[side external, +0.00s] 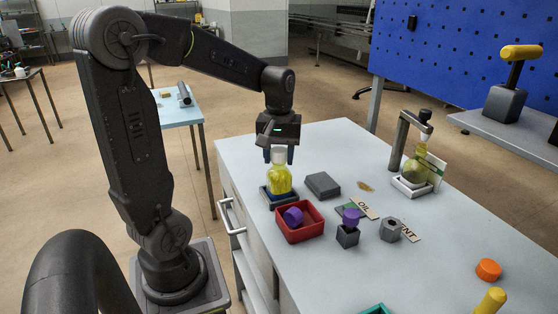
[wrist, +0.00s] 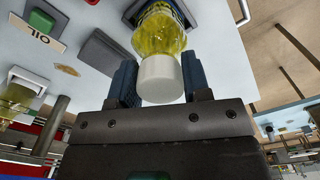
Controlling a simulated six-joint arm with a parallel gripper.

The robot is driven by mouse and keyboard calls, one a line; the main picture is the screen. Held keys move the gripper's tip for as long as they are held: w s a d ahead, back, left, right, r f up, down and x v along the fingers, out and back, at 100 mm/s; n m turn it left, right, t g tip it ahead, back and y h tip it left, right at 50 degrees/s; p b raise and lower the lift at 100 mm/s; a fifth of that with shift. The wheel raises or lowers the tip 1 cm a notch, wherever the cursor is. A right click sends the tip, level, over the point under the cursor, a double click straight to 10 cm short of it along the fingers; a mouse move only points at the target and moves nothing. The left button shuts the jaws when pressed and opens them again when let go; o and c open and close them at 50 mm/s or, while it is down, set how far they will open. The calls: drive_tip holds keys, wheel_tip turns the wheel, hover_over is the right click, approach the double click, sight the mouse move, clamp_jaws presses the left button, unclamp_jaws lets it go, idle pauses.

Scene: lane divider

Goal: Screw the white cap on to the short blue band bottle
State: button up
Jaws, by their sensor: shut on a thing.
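The white cap (side external: 279,152) sits at the mouth of a bottle of yellow liquid (side external: 279,179). The bottle stands upright in a dark square holder (side external: 268,198), with a blue part low on it. I cannot tell how far the cap is threaded. My gripper (side external: 279,156) points down from above, shut on the cap with a finger on either side. In the wrist view the cap (wrist: 160,80) lies between the two blue fingers of my gripper (wrist: 158,79), and the bottle (wrist: 160,34) extends beyond it.
A red bin (side external: 300,235) holding a purple cap (side external: 293,216) stands just in front. A dark grey block (side external: 322,185) lies to the right. Another yellow bottle (side external: 414,172) stands under a post (side external: 399,140). An orange cap (side external: 488,270) lies at front right.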

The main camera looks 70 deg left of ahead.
drive_tip(key=shift+m, duration=0.8)
drive_tip(key=shift+m, duration=0.9)
drive_tip(key=shift+m, duration=0.8)
drive_tip(key=shift+m, duration=0.9)
